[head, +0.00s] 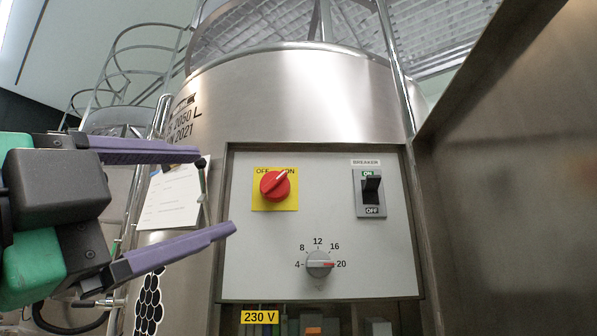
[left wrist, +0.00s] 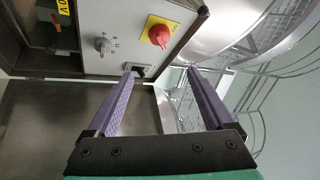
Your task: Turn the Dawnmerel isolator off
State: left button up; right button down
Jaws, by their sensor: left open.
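The isolator is a red rotary knob (head: 275,185) on a yellow plate (head: 260,203) at the upper left of a grey panel. The plate reads OFF at left and ON at right, and the knob's pale mark points up and right, toward ON. I cannot read the name Dawnmerel anywhere. My left gripper (head: 216,192) is open and empty, left of the knob and apart from it, fingers pointing right toward the panel. In the left wrist view, the red knob (left wrist: 159,36) shows beyond and between the open fingers (left wrist: 160,73). My right gripper is not in view.
A black breaker switch (head: 371,189) sits right of the knob, and a grey dial (head: 319,263) below points near 20. An open steel door (head: 515,150) stands at right. A clipboard (head: 172,197) hangs on the steel vat (head: 290,95). A 230 V label (head: 259,317) is below.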

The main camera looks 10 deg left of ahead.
pick_arm(q)
jog(key=p, duration=0.4)
send_near(268, 187)
jog(key=w+r, duration=0.2)
jog(key=w, duration=0.1)
jog(key=p+x, duration=0.1)
jog(key=x, duration=0.1)
jog(key=d+p+x, duration=0.1)
jog(key=p+x, duration=0.1)
jog(key=x, duration=0.1)
jog(key=shift+d, duration=0.15)
jog(key=shift+w, duration=0.6)
jog(key=shift+w+f, duration=0.1)
jog(key=shift+f, duration=0.05)
jog(key=c, duration=1.4)
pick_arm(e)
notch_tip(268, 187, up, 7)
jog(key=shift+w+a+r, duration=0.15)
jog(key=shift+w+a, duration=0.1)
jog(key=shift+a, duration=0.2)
